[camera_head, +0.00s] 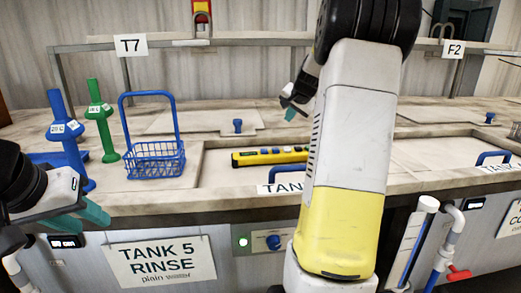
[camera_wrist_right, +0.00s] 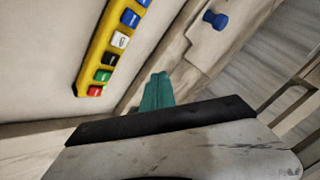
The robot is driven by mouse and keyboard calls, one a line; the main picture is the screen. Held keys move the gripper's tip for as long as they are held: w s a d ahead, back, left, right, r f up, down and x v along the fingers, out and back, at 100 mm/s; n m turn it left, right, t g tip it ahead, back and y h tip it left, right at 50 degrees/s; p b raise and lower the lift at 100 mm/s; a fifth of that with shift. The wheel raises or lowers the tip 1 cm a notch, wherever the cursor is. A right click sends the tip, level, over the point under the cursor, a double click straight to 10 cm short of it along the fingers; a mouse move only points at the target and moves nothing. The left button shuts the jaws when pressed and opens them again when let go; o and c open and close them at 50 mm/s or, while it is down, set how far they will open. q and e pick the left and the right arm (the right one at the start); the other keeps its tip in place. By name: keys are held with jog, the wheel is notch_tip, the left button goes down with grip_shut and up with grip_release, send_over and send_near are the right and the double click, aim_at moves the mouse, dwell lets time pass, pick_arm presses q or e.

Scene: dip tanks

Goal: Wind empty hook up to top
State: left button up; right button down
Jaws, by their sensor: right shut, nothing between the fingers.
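The yellow pendant (camera_head: 270,157) lies on the pale lid of the near tank, its row of coloured buttons facing up. In the right wrist view the pendant (camera_wrist_right: 110,45) shows blue, white, black, green and red buttons. My right gripper (camera_head: 291,110) is shut and empty, above and beyond the pendant; its teal fingertips (camera_wrist_right: 157,90) point beside the pendant, apart from it. A red and yellow hoist block (camera_head: 202,10) hangs at the top, left of centre, partly cut off by the frame. A small hook seems to hang below it. My left gripper (camera_head: 92,215) is at the lower left, its finger gap unclear.
A blue wire basket (camera_head: 155,158) with a tall handle stands on the counter. Blue (camera_head: 68,140) and green (camera_head: 101,120) upright tools stand left of it. A blue knob (camera_head: 238,126) sits behind the pendant. My right arm hides the counter's middle right.

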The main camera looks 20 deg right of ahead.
aim_at(288, 150)
jog(key=shift+f, duration=0.1)
jog(key=shift+f, duration=4.35)
jog(key=shift+f, duration=0.4)
